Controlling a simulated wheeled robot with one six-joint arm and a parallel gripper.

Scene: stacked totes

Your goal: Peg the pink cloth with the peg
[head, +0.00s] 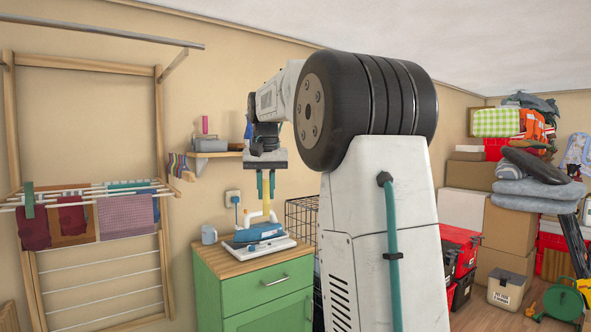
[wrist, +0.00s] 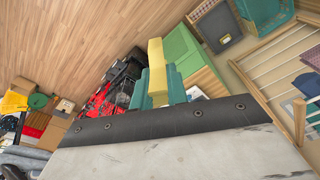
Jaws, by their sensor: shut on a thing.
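The pink cloth (head: 126,216) hangs over the rods of the wall drying rack at the left of the head view, the right-hand cloth of the front row. No peg shows on it. My gripper (head: 265,190) is right of the rack, above the green cabinet, pointing down. Its teal fingers are shut on a yellow peg (head: 265,203). In the wrist view the yellow peg (wrist: 156,62) sticks out between the fingers. The gripper is well apart from the pink cloth.
An iron (head: 259,231) and mug (head: 209,234) stand on the green cabinet (head: 258,290) below.

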